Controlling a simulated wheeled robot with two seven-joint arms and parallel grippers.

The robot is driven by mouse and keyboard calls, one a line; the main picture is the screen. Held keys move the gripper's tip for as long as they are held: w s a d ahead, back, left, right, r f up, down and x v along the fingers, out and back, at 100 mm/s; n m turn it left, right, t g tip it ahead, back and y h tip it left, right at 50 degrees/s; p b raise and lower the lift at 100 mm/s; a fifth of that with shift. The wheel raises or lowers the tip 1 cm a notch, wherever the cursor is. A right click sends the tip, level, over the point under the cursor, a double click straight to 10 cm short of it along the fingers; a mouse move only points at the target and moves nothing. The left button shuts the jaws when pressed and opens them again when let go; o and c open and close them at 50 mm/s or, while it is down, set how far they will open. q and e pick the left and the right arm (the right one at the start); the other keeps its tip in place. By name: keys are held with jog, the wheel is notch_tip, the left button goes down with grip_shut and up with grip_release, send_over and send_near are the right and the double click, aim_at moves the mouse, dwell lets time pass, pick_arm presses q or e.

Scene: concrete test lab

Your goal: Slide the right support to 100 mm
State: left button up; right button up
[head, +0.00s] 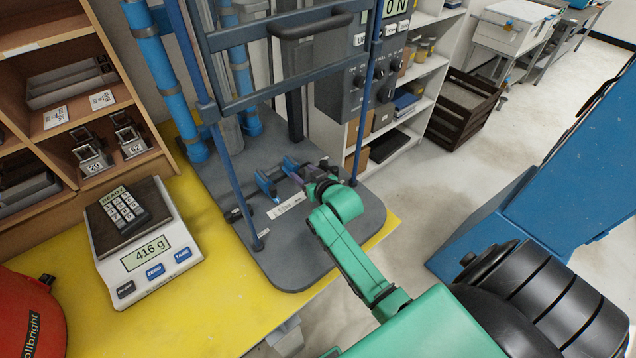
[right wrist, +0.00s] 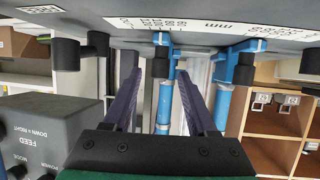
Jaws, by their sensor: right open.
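The grey machine base (head: 300,250) carries a printed scale strip (head: 287,204) with two blue supports beside it. The right support (head: 292,168) is nearer my right gripper; the left support (head: 268,186) stands to its left. My right gripper (head: 312,172) is open, low over the base, just right of the right support. In the right wrist view, which looks inverted, the spread fingers (right wrist: 158,82) have a blue piece with a black knob (right wrist: 161,66) between and beyond their tips. Contact cannot be told. The scale markings (right wrist: 160,23) show partly; the support's exact reading is unclear. My left gripper is not in view.
Blue frame posts (head: 215,140) and a crossbar with a dark handle (head: 310,24) stand around the base. The grey control box (head: 340,85) is behind.

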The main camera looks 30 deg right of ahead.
jog(key=b+v, duration=0.1)
jog(key=v, duration=1.1)
jog(key=shift+s, duration=0.25)
jog(key=shift+d, duration=0.1)
